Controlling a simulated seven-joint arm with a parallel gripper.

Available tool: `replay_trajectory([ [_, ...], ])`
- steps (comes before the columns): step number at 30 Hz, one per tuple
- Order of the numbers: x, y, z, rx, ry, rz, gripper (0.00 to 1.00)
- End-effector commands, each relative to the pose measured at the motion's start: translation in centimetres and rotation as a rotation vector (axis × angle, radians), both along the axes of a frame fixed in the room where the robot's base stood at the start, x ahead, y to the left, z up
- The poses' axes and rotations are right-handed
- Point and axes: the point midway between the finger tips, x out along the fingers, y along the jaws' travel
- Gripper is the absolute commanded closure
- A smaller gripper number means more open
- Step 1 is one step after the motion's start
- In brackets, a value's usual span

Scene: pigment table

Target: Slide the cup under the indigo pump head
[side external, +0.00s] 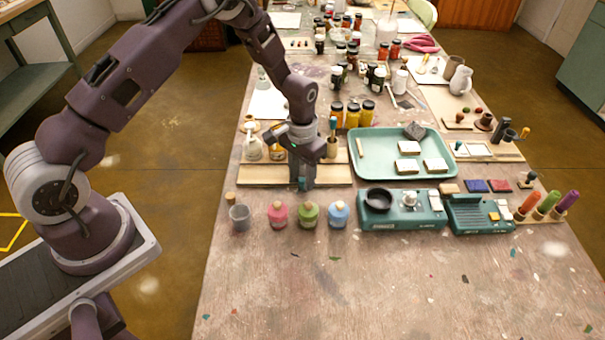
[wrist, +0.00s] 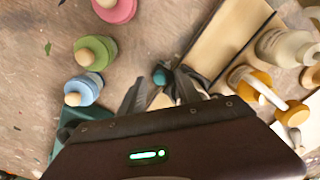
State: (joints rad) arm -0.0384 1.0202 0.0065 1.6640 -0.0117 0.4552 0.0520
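Pump bottles stand on the board: a pale one (side external: 252,147) and an amber-topped one (side external: 276,152) show left of my arm. The wrist view shows a white bottle (wrist: 284,46) and yellow pump heads (wrist: 240,76). I cannot make out an indigo head. My gripper (side external: 303,186) points down at the board's front edge, right of the cup. Its fingers (wrist: 160,92) are apart; a small teal thing (wrist: 160,76) appears between them, contact unclear.
Pink (side external: 278,214), green (side external: 308,214) and blue (side external: 339,213) stoppered jars stand in a row right of the cup. Green scales (side external: 425,220) and a mint tray (side external: 380,143) lie further right. The front table is mostly clear.

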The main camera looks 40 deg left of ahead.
Motion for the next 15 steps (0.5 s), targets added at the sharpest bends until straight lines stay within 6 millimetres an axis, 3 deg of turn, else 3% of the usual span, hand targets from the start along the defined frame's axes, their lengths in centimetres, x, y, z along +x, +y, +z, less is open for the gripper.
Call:
replay_trajectory([
  [5, 0.1, 0.0, 1.0, 0.000, -0.002, 0.000, 0.61],
  [12, 0.1, 0.0, 5.8, 0.000, -0.003, 0.000, 0.61],
  [15, 0.0, 0.0, 6.8, 0.000, -0.002, 0.000, 0.61],
])
